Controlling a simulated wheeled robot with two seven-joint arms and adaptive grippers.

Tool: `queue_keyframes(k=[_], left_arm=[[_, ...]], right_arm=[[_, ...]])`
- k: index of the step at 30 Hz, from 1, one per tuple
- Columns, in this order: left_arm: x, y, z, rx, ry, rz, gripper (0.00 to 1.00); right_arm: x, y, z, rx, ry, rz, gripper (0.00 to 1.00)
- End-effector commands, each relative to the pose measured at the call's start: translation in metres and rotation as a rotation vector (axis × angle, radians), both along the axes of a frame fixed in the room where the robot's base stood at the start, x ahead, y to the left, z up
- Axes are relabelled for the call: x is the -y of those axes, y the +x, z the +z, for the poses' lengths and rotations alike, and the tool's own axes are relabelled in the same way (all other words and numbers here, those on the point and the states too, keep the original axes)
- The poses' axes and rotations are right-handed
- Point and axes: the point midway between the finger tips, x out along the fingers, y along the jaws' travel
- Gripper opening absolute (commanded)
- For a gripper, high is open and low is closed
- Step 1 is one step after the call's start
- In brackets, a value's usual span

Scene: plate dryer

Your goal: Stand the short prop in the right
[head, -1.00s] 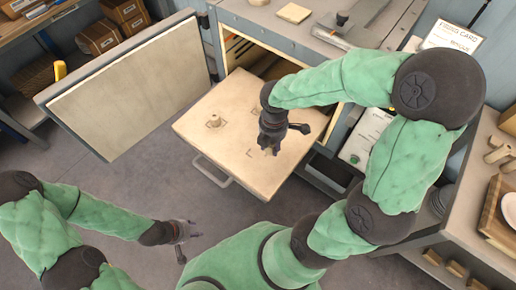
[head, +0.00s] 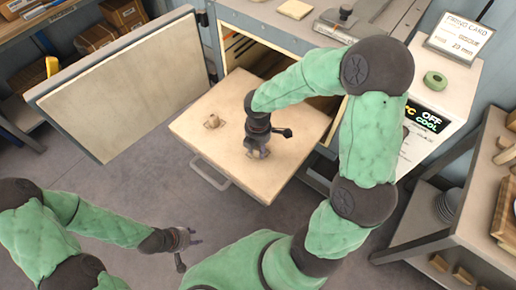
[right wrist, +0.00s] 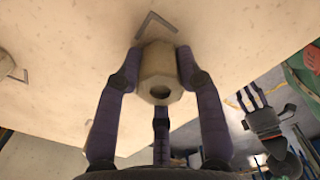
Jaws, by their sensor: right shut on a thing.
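My right gripper (head: 257,151) is over the front part of the pale pulled-out shelf (head: 205,158). In the right wrist view its fingers (right wrist: 160,72) are shut around a short beige faceted prop (right wrist: 160,92) with a hole in its end. The prop's far end is close to the shelf surface, beside a dark corner mark (right wrist: 158,22); I cannot tell whether it touches. Another small prop (head: 212,122) stands on the shelf's left part. My left gripper (head: 188,239) is empty and open, low over the floor at the lower left.
The open cabinet door (head: 125,85) stands left of the shelf. The shelf's handle (head: 210,173) sticks out at its front left. The cabinet top (head: 270,22) carries a flat tile and tools. A wooden rack (head: 470,210) stands at the right.

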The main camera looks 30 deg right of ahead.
Motion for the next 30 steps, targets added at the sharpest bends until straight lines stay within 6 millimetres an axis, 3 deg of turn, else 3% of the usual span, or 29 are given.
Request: queue_keyframes(k=[8,9,11,12,23,30], left_arm=[[0.000,0.000,0.000,0.001,0.000,0.000,0.40],[0.000,0.000,-0.001,0.001,0.000,0.000,0.40],[0.000,0.000,0.000,0.001,0.000,0.000,0.40],[0.000,0.000,0.000,0.001,0.000,0.000,0.40],[0.000,0.000,0.002,0.001,0.000,0.000,0.40],[0.000,0.000,0.018,0.001,0.000,0.000,0.40]], right_arm=[[0.000,0.000,-0.002,0.001,0.000,-0.001,0.03],[0.000,0.000,-0.002,0.001,0.000,-0.001,0.41],[0.000,0.000,-0.001,0.001,0.000,-0.001,0.58],[0.000,0.000,-0.001,0.001,0.000,0.000,0.62],[0.000,0.000,0.002,0.001,0.000,-0.001,0.62],[0.000,0.001,0.036,0.005,0.000,-0.001,0.62]])
